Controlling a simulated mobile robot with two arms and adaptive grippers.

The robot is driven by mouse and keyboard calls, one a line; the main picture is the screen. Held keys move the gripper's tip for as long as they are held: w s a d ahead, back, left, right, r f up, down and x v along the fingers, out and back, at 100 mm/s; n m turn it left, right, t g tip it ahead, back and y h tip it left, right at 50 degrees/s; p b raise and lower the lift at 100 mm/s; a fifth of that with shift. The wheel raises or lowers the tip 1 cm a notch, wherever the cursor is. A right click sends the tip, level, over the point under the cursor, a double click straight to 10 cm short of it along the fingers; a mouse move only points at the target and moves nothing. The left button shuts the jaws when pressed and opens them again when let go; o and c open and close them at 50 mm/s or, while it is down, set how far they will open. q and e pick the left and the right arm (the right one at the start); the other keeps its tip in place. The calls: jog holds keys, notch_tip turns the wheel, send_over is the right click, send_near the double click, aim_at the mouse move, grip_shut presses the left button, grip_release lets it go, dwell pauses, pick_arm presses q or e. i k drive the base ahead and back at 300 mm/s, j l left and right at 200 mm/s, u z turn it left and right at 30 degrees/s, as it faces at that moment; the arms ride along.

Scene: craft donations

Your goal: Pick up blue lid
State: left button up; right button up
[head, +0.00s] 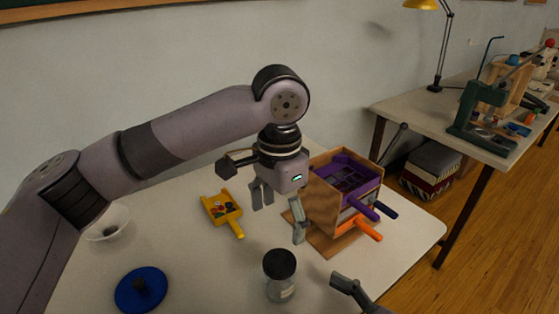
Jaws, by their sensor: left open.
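The blue lid (130,297) lies flat on the white table at the lower left of the head view, with a dark knob on top. My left gripper (278,214) is open and empty, pointing down above the table. It is well to the right of the lid and farther back, apart from it. Part of my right gripper (345,284) shows at the bottom edge, right of the jar; most of it is out of frame.
A clear jar with a black top (280,263) stands at the front. A yellow handled tray (215,206) holds small pieces. A wooden box (318,172) with purple and orange handled trays stands right.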

aim_at(142, 289)
jog(key=k+l, duration=0.2)
jog(key=l, duration=0.15)
jog(key=k+l, duration=0.15)
jog(key=l, duration=0.25)
jog(key=k+l, duration=0.2)
jog(key=l, duration=0.15)
jog(key=k+l, duration=0.15)
jog(key=l, duration=0.2)
jog(key=k+l, duration=0.2)
jog(key=l, duration=0.15)
